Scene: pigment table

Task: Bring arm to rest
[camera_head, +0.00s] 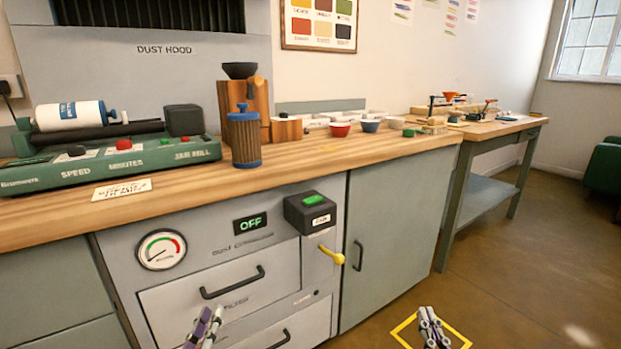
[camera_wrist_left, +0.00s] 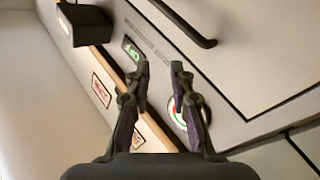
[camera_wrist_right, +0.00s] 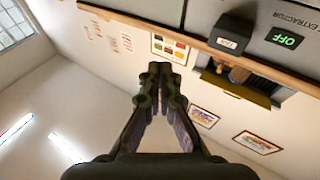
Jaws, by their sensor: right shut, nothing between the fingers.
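My left gripper (camera_head: 204,328) is at the bottom of the head view, in front of the grey cabinet drawers. In the left wrist view its fingers (camera_wrist_left: 160,68) are apart with nothing between them, and the cabinet front shows behind them. My right gripper (camera_head: 431,322) is at the bottom right of the head view, above the brown floor. In the right wrist view its fingertips (camera_wrist_right: 160,72) are together and hold nothing. Both grippers appear apart from the furniture.
The cabinet has a drawer handle (camera_head: 233,283), a yellow lever (camera_head: 332,255) and a switch box (camera_head: 310,212). The wooden worktop (camera_head: 300,162) carries a jar mill (camera_head: 110,165), a blue-lidded grinder (camera_head: 244,140) and bowls. The floor (camera_head: 510,270) at right is clear, with a yellow marking (camera_head: 403,325).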

